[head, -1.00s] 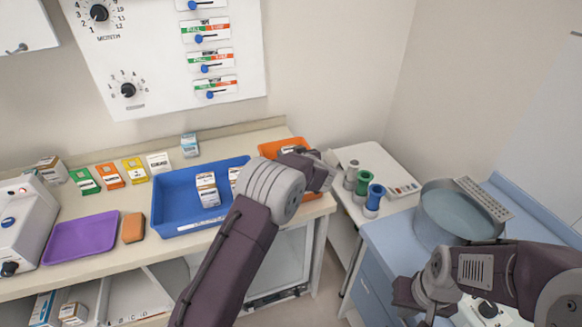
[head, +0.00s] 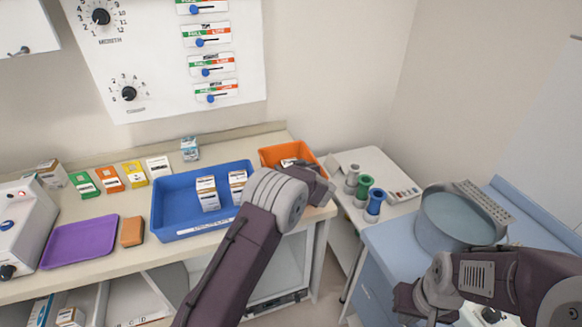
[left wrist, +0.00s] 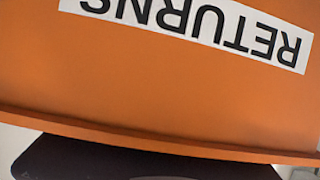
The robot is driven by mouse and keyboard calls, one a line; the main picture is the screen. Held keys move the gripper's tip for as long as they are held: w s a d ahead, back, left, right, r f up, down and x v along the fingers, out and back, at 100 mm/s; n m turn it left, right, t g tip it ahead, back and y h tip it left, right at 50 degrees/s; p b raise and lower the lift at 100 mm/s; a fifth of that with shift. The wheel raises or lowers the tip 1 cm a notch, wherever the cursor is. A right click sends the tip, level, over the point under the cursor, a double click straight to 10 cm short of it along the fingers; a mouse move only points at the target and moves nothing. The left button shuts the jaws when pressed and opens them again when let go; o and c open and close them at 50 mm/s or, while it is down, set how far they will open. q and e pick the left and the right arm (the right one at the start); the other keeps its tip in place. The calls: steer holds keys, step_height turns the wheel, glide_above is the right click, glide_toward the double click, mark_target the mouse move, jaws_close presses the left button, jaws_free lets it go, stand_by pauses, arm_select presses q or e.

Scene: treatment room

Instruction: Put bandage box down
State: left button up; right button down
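I cannot tell for sure which box is the bandage box. Two white-and-brown boxes (head: 207,194) (head: 238,186) stand in the blue tray (head: 172,232). A small white item (head: 288,162) shows inside the orange bin (head: 270,153), partly hidden by my left arm. My left gripper (head: 318,186) is at the front right of the orange bin; its fingers are not clear. The left wrist view is filled by the bin's orange wall (left wrist: 150,80) with a RETURNS label, and no box shows there. My right gripper (head: 422,302) is low at the right, its fingers unclear.
A purple tray (head: 80,241), a brown sponge-like block (head: 132,231) and several small boxes lie on the counter. A white cart (head: 345,165) with coloured cylinders and a blue cabinet with a round basin (head: 455,215) stand to the right.

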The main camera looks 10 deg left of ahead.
arm_select(q)
steer(key=shift+r, duration=0.1)
steer(key=shift+s+d+r, duration=0.15)
steer(key=shift+r, duration=0.05)
steer(key=b+v, duration=0.2)
steer(key=v, duration=0.9)
steer(key=shift+s+d+r, duration=0.1)
steer(key=shift+s+d, duration=0.05)
steer(key=shift+s, duration=0.15)
